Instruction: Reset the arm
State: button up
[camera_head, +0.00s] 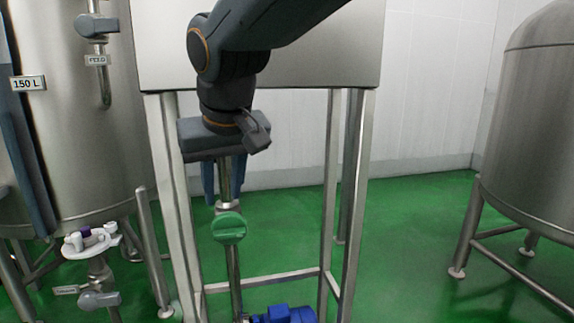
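My arm comes in from the top of the camera_head view and hangs down in front of the steel frame. My gripper (225,188) points downward, and its two blue fingers stand apart. A vertical steel pipe shows between them in the picture; I cannot tell whether the fingers touch it. A green valve handle (229,228) sits on this pipe just below the fingertips, apart from them. I see nothing held in the gripper.
A steel cabinet on legs (310,60) stands directly behind my arm. A tank labelled 150 L (85,150) stands left, with a small white tray (75,250) by it. Another tank (535,130) stands right. A blue motor (285,314) sits below. Green floor (420,240) is clear at right.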

jog(key=s+d+f+g+h, duration=0.1)
jog(key=s+d+f+g, duration=0.2)
jog(key=s+d+f, duration=0.55)
jog(key=s+d+f+g+h, duration=0.1)
jog(key=s+d+f+g, duration=0.1)
jog(key=s+d+f, duration=0.65)
jog(key=d+r+m+p, duration=0.3)
jog(key=d+r+p, duration=0.3)
jog(key=r+p, duration=0.3)
jog(key=d+r+m+p, duration=0.2)
jog(key=d+r+p, duration=0.5)
jog(key=p, duration=0.9)
notch_tip(320, 180, up, 2)
jog(key=shift+s+d+r+m+p, duration=0.1)
jog(key=shift+s+d+m+p, duration=0.2)
jog(key=shift+m, duration=0.1)
